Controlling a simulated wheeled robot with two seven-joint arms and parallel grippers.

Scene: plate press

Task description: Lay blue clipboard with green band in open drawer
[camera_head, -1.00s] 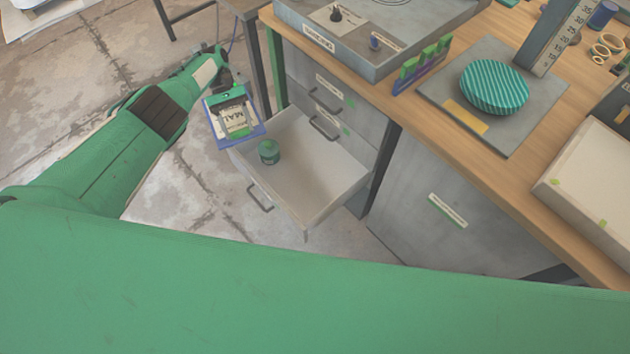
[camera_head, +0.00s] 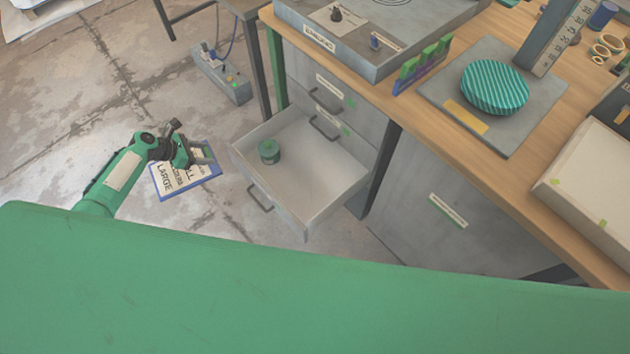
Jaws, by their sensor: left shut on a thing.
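The clipboard (camera_head: 172,184) has a blue edge and a white sheet with large black lettering. My left gripper (camera_head: 199,157) is shut on its upper edge and holds it to the left of the drawer, apart from it. A green band cannot be made out beneath the gripper. The open drawer (camera_head: 325,200) is pulled out of the grey cabinet under the bench. A small green round tin (camera_head: 269,151) stands in its back left part, and the rest of its floor is bare. My right gripper is not in view.
A grey power box (camera_head: 222,75) lies on the floor behind.

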